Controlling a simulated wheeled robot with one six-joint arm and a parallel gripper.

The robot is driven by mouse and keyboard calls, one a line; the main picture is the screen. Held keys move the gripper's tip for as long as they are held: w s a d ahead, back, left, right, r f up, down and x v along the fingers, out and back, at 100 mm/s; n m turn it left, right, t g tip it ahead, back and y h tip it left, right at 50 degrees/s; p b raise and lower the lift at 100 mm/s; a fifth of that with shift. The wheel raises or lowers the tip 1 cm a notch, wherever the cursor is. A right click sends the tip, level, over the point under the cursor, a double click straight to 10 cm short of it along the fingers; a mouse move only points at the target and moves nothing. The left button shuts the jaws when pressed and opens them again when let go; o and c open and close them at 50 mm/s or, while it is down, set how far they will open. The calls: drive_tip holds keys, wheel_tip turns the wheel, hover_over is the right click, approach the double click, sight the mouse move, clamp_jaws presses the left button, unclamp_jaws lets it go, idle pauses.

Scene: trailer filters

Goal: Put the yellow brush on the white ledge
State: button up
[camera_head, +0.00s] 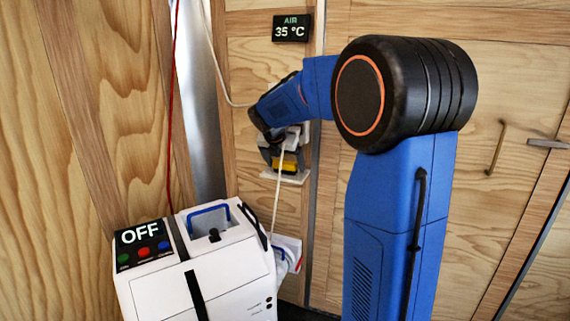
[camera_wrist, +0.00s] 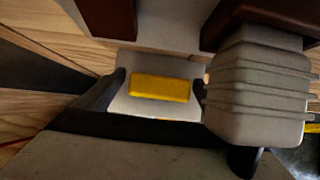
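The yellow brush (camera_head: 288,163) shows just below my gripper (camera_head: 284,146) in the head view, close above the white ledge (camera_head: 291,178) on the wooden wall. In the wrist view the brush (camera_wrist: 160,88) is a yellow block in front of the pale ledge (camera_wrist: 155,106). Dark tips stand on its left and right with narrow gaps, so my gripper looks open around it. I cannot tell for sure whether the brush rests on the ledge. My arm's end hides part of the brush in the head view.
A white machine with an OFF panel (camera_head: 141,242) stands at the lower left. A white cable (camera_head: 277,195) hangs in front of the ledge. A temperature display (camera_head: 291,28) is on the wall above. A grey ribbed block (camera_wrist: 256,92) fills the right of the wrist view.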

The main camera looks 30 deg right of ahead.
drive_tip(key=shift+r, duration=0.15)
drive_tip(key=w+v, duration=0.1)
drive_tip(key=v, duration=1.6)
drive_tip(key=s+a+f+m+y, duration=0.1)
drive_tip(key=s+a+f+m, duration=0.3)
drive_tip(key=s+f+m, duration=0.3)
drive_tip(key=s+a+f+m+y, duration=0.2)
drive_tip(key=s+a+f+m, duration=0.2)
drive_tip(key=s, duration=1.2)
drive_tip(key=s+a+f+m+y, duration=0.2)
drive_tip(key=s+a+f+m, duration=0.2)
drive_tip(key=s+f+m, duration=0.6)
drive_tip(key=s+m, duration=0.2)
drive_tip(key=m, duration=0.2)
drive_tip(key=shift+s+m+t, duration=0.3)
drive_tip(key=shift+t, duration=0.1)
